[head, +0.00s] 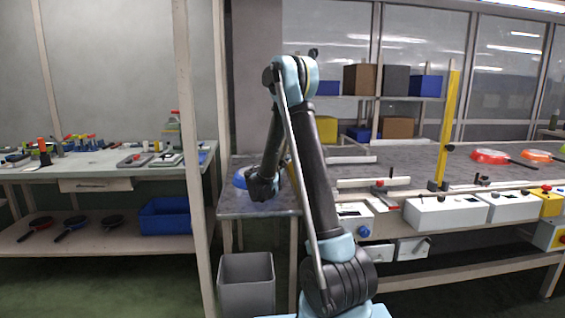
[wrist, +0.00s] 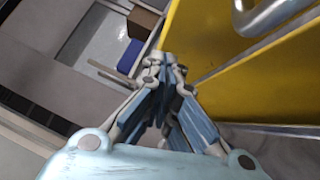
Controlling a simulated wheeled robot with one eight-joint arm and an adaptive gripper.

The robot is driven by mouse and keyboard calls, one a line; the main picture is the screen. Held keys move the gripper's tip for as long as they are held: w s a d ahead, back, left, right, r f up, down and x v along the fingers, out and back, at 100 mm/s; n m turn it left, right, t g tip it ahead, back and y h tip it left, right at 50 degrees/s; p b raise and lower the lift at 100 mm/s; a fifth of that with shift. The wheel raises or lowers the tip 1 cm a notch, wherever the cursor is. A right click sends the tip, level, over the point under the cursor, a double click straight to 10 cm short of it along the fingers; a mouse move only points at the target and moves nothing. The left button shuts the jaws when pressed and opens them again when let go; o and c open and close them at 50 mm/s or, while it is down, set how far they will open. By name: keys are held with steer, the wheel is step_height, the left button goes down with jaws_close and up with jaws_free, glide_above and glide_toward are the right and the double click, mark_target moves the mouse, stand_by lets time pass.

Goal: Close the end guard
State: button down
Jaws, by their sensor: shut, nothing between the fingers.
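The end guard is a yellow panel (head: 447,130) that stands upright, seen nearly edge-on, at the near side of the conveyor in the head view. In the wrist view the yellow panel (wrist: 225,55) fills the upper right, with a bent metal handle (wrist: 272,14) on its face at the top edge. My gripper (wrist: 162,68) is shut and empty. Its fingertips lie over the panel's left edge in the wrist view, apart from the handle; whether they touch the panel I cannot tell.
The conveyor (head: 400,160) carries a red pan (head: 490,156) and an orange pan (head: 537,155) at right. White control boxes (head: 445,211) line its front. A grey bin (head: 246,283) stands on the floor below. A workbench (head: 95,172) with tools is at left.

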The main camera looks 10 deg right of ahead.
steer(key=shift+d+r, duration=0.15)
steer(key=shift+d, duration=0.25)
